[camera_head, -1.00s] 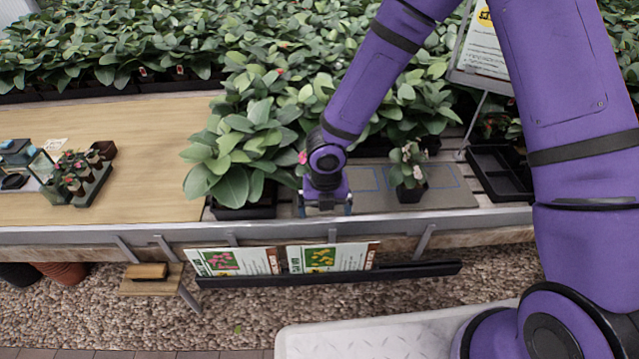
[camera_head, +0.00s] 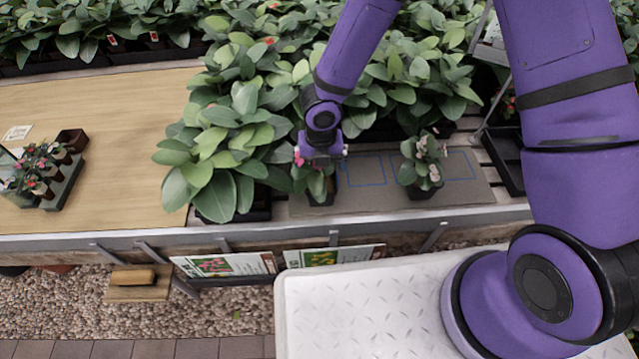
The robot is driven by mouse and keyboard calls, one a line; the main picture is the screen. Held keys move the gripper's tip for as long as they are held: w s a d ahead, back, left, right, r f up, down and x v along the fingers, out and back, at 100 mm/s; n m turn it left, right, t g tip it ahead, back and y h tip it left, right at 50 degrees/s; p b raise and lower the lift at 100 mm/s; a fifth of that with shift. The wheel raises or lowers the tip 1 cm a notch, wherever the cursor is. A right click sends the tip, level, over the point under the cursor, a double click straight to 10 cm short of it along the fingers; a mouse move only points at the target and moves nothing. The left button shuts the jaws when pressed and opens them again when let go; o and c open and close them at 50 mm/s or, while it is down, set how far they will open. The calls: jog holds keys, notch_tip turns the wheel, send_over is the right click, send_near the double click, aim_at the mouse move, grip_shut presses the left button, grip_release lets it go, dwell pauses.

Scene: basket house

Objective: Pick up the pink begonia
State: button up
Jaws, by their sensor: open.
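A potted plant with a bright pink flower (camera_head: 300,159), the pink begonia, stands in a small dark pot on a grey mat (camera_head: 352,203) on the bench. My gripper (camera_head: 322,158) is open and is above this plant, close to its top leaves. The gripper hides part of the foliage. I cannot tell whether the fingers touch the leaves. A second potted plant with pale flowers (camera_head: 422,165) stands to the right on the same mat, apart from my gripper.
Large leafy plants (camera_head: 225,150) crowd the left and back of the mat. A tray of small flowering pots (camera_head: 62,180) is at the far left on the wooden tabletop (camera_head: 130,130). A black tray (camera_head: 508,160) is at the right. Blue outlines mark bare mat between the two pots.

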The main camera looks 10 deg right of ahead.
aim_at(320, 184)
notch_tip(320, 184, down, 3)
jog(key=shift+s+f, duration=0.15)
jog(key=shift+f, duration=2.5)
